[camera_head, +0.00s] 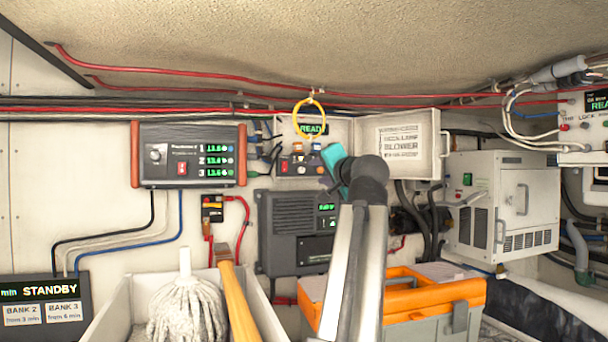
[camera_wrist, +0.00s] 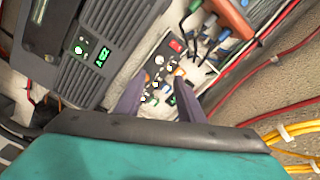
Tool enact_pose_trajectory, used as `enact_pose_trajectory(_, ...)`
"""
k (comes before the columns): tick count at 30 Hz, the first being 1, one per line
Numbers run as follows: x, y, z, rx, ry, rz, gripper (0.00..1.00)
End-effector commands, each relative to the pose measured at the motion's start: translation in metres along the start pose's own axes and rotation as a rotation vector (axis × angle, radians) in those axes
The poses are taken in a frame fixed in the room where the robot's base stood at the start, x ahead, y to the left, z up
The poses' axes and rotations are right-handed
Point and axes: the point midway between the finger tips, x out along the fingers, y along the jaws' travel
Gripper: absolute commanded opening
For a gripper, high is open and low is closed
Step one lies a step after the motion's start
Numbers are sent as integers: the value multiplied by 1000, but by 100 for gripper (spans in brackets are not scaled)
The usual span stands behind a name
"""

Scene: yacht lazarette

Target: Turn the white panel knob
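A small control panel (camera_head: 284,168) with a green READY display is on the back wall, at the middle of the head view. It carries small knobs with pale and orange parts and a red switch. The panel also shows in the wrist view (camera_wrist: 150,108), where a small whitish knob (camera_wrist: 159,60) is visible, too small to tell its setting. My gripper (camera_wrist: 160,80) is open, its two purple fingers apart and pointing at the panel. Nothing is seen gripped. In the head view my teal gripper body (camera_head: 335,163) covers the panel's right part.
An open white lid (camera_head: 403,145) stands right of the panel. A yellow loop (camera_head: 309,115) hangs above it, below red cables. A wooden-sided meter unit (camera_head: 190,155) is left, a dark grey charger (camera_head: 290,232) below. An orange toolbox (camera_head: 410,292) and a mop (camera_head: 188,305) are in front.

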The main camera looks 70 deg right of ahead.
Motion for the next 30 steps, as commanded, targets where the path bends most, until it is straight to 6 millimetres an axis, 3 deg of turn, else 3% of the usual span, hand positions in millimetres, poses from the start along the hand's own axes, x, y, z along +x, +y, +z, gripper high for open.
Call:
enact_pose_trajectory(14, 12, 0, -2, 1, -1, 2, 35)
enact_pose_trajectory(30, 83, 0, -3, 2, 0, 2, 35)
